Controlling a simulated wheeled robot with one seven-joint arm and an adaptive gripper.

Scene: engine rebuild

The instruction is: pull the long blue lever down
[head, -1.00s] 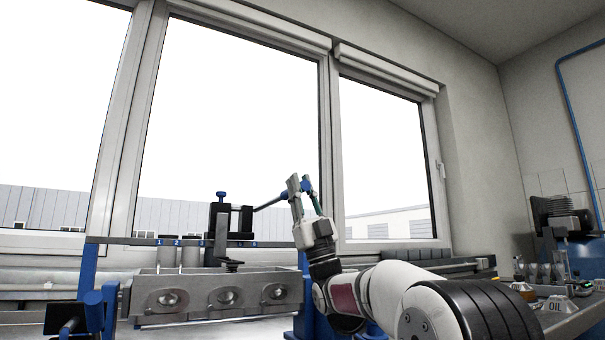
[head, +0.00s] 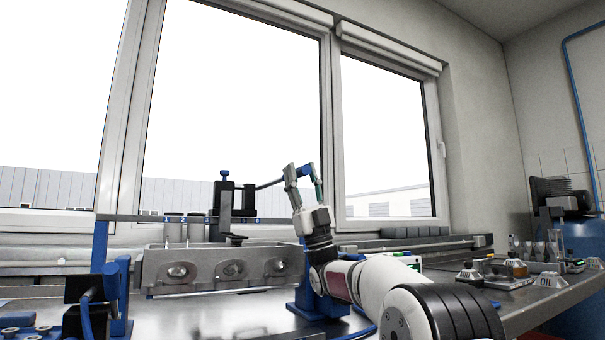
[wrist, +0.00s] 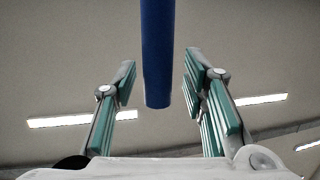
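The long lever is a dark bar (head: 270,184) in the head view. It slopes up to the right from a black press-like stand (head: 224,200), and a bit of blue shows by my fingers. In the wrist view its blue rod (wrist: 157,50) hangs from the top edge to an end between my fingers. My gripper (head: 299,170) is at the lever's outer end, fingers pointing up. In the wrist view my gripper (wrist: 160,78) is open, with a gap on each side of the rod. In the head view the fingers partly hide the lever end.
A grey metal block with round recesses (head: 228,285) stands on the bench (head: 215,318) below the lever. Canisters (head: 174,229) under a numbered rail stand left of the stand. Windows are behind.

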